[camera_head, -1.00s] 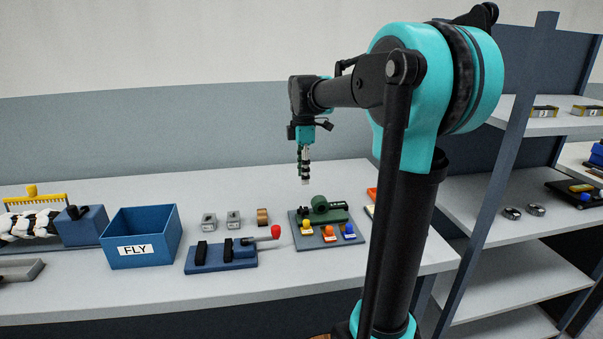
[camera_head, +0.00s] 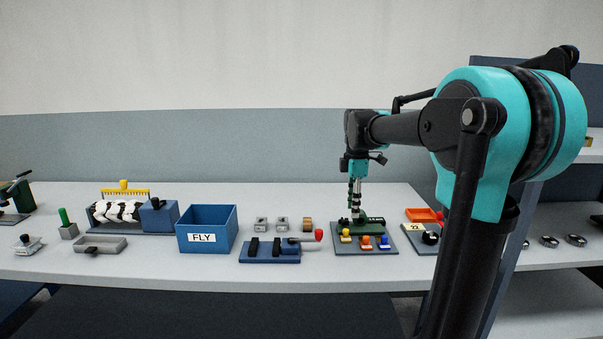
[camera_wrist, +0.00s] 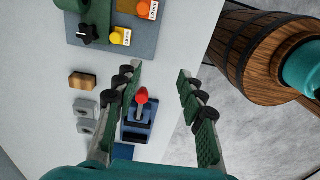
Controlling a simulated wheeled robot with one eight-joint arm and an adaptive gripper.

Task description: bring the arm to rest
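My gripper (camera_head: 357,205) hangs down from my bent arm above the bench, in front of the green device (camera_head: 374,222) in the head view. In the wrist view its two fingers (camera_wrist: 160,76) are spread well apart with nothing between their tips, so it is open and empty. The red-knobbed lever of the blue fixture (camera_wrist: 137,133) appears below, between the fingers and near the left one. I cannot tell the exact height of the tips above the bench.
The bench (camera_head: 200,267) carries a blue FLY bin (camera_head: 190,240), the blue fixture (camera_head: 270,256), small metal blocks and a grey plate (camera_head: 352,250) with coloured buttons. A shelf rack (camera_head: 550,215) stands right. A wooden barrel (camera_wrist: 240,60) stands beside the bench.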

